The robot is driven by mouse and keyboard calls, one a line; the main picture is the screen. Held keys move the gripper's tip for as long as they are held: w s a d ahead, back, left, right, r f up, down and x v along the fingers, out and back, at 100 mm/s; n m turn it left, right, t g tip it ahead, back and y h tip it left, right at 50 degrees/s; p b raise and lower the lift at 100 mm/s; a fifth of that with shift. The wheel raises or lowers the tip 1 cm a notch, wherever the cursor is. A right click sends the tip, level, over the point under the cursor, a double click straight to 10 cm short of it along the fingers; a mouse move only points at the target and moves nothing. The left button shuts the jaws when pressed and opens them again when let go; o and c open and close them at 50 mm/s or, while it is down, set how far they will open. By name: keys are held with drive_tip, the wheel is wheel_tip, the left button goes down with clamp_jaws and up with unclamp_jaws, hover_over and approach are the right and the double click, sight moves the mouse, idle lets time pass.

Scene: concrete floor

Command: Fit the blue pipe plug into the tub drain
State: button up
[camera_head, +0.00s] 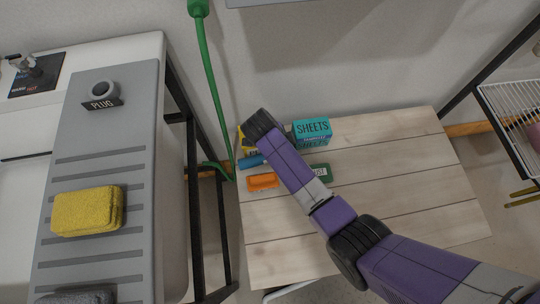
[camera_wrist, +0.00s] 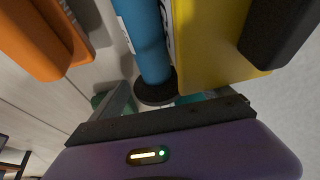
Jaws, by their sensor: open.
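A blue cylinder with a black disc at one end, which looks like the blue pipe plug (camera_head: 250,161), lies on the wooden table. In the wrist view the blue pipe plug (camera_wrist: 150,38) is close, its black end towards my gripper. My gripper (camera_wrist: 165,98) is open, just short of that black end. I cannot tell whether they touch. In the head view my arm hides the fingertips. A grey ring (camera_head: 103,88) with a PLUG label stands on the grey board at the left. I cannot make out the drain opening for certain.
A yellow item (camera_wrist: 208,45) lies right beside the blue plug, and an orange item (camera_head: 263,182) lies near it. A teal SHEETS box (camera_head: 312,128) and a green item (camera_head: 320,171) are close by. A yellow sponge (camera_head: 87,211) lies on the grey board. The table's right side is clear.

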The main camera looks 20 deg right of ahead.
drive_tip(key=c, duration=1.7)
drive_tip(key=shift+r, duration=0.15)
